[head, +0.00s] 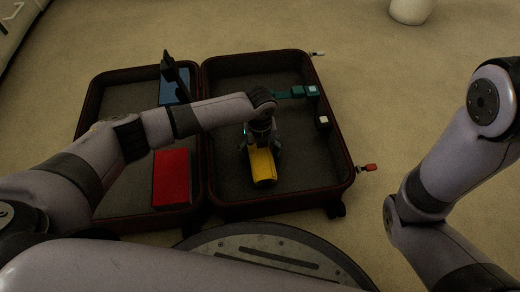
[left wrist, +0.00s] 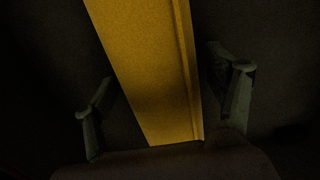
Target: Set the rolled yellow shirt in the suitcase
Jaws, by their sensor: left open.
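The rolled yellow shirt (head: 262,168) lies in the right half of the open suitcase (head: 232,203), near its front. My left gripper (head: 262,150) is directly above the shirt, with its fingers around the far end. In the left wrist view the yellow shirt (left wrist: 155,75) runs between the two spread fingers of my left gripper (left wrist: 165,112). Gaps show between the shirt and both fingers. My right arm comes in at the right of the head view, but its gripper is out of view.
A red item (head: 171,178) and a blue item (head: 174,87) lie in the suitcase's left half. A teal item (head: 298,92) and a small white block (head: 322,121) are in the right half. A pale round object (head: 411,10) stands on the carpet at the back.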

